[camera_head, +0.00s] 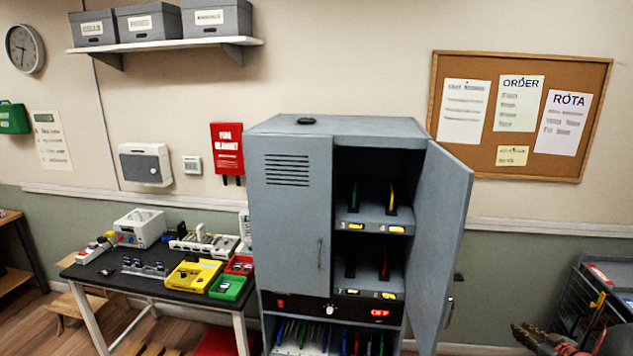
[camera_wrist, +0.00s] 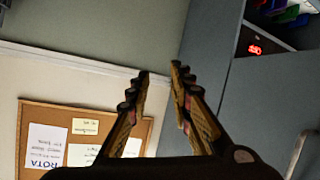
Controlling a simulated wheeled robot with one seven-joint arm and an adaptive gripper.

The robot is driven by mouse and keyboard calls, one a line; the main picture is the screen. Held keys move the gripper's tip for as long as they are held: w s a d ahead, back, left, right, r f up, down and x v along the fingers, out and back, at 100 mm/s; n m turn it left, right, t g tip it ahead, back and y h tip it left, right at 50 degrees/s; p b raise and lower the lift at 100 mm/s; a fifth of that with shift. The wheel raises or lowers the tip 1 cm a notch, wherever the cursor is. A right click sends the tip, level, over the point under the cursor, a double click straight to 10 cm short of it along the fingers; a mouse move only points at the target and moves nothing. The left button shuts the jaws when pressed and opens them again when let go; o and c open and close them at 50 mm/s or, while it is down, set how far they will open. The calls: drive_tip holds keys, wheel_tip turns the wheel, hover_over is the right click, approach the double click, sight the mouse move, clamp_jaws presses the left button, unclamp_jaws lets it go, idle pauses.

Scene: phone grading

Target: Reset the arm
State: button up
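My gripper (camera_wrist: 159,75) fills the lower middle of the wrist view. Its two fingers stand apart with a gap between their tips, and nothing is between them. Wall and a grey cabinet edge show behind it. In the head view, part of my arm or gripper shows at the bottom right corner, cut off by the frame edge. It is to the right of the grey cabinet (camera_head: 290,215) and apart from it.
The cabinet's right door (camera_head: 448,230) stands open toward my arm's side, with phones in slots inside. A black drawer unit (camera_head: 598,300) is at the right edge. A dark workbench (camera_head: 120,280) with yellow, red and green trays stands left. A corkboard (camera_head: 425,115) hangs on the wall.

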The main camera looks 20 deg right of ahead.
drive_tip(key=s+a+r+m+g+h, duration=0.45)
drive_tip(key=s+a+r+g, duration=0.25)
drive_tip(key=a+g, duration=0.3)
drive_tip(key=s+a+r+n+t+y+b, duration=0.1)
drive_tip(key=s+a+r, duration=0.3)
drive_tip(key=a, duration=1.5)
drive_tip(key=s+a+r+n+y+b, duration=0.1)
drive_tip(key=s+a+r+y, duration=0.3)
drive_tip(key=a, duration=1.5)
drive_tip(key=s+a+r+n+t+y+b, duration=0.1)
drive_tip(key=s+a+r, duration=0.3)
drive_tip(key=a, duration=1.5)
wheel_tip(320, 180, up, 3)
drive_tip(key=shift+a+f+n+t+y, duration=0.1)
drive_tip(key=shift+a+n+t+y, duration=0.25)
drive_tip(key=shift+n+y, duration=0.35)
